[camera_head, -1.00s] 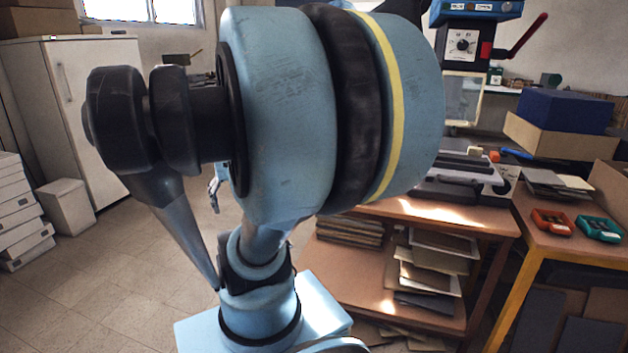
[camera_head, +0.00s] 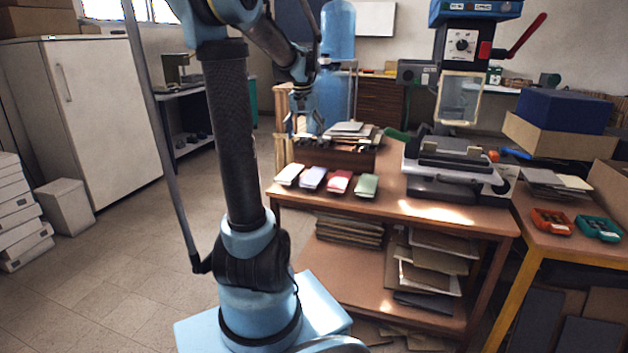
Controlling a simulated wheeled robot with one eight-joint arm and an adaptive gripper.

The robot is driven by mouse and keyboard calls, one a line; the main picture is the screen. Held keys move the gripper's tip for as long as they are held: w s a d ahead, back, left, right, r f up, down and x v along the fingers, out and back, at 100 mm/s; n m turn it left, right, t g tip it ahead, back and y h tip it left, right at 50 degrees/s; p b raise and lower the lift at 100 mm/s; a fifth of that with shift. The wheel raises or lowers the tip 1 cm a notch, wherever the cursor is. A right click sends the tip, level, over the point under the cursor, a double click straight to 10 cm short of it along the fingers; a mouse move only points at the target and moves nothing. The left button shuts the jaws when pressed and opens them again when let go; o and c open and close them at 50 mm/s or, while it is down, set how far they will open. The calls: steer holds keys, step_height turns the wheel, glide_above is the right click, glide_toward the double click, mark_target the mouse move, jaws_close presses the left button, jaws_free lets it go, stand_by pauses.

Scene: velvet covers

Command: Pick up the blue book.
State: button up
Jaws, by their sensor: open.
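Four small books lie in a row along the front left of the wooden table: a cream book (camera_head: 289,175), a pale lavender-blue book (camera_head: 313,178), a red book (camera_head: 339,182) and a green book (camera_head: 366,186). The lavender-blue one is the closest to blue in the row; I see no strongly blue book there. My gripper (camera_head: 304,132) is small in the view, open and empty. It shows above and behind the row, in front of the blue bottle; its exact height and distance are hard to tell.
A wooden box of papers (camera_head: 334,158) stands just behind the books. A press with a red lever (camera_head: 462,75) stands on the table's right side. A dark blue box (camera_head: 563,110) sits on a carton at right. Open floor lies at left.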

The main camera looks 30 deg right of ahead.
steer(key=d, duration=0.3)
glide_above(314, 175)
steer(key=s+a, duration=0.1)
steer(key=shift+m, duration=0.3)
steer(key=f, duration=1.1)
steer(key=shift+s+a+f, duration=0.1)
steer(key=shift+a+f, duration=0.1)
steer(key=shift+f, duration=0.2)
steer(key=shift+w+d+f, duration=0.15)
steer(key=shift+d+f, duration=0.05)
steer(key=shift+f, duration=0.7)
steer(key=shift+w+d+f, duration=0.1)
steer(key=shift+d+f, duration=0.15)
steer(key=shift+f, duration=0.6)
steer(key=shift+w+d+f, duration=0.15)
steer(key=shift+d+f, duration=0.05)
steer(key=shift+f, duration=0.7)
steer(key=c, duration=1.2)
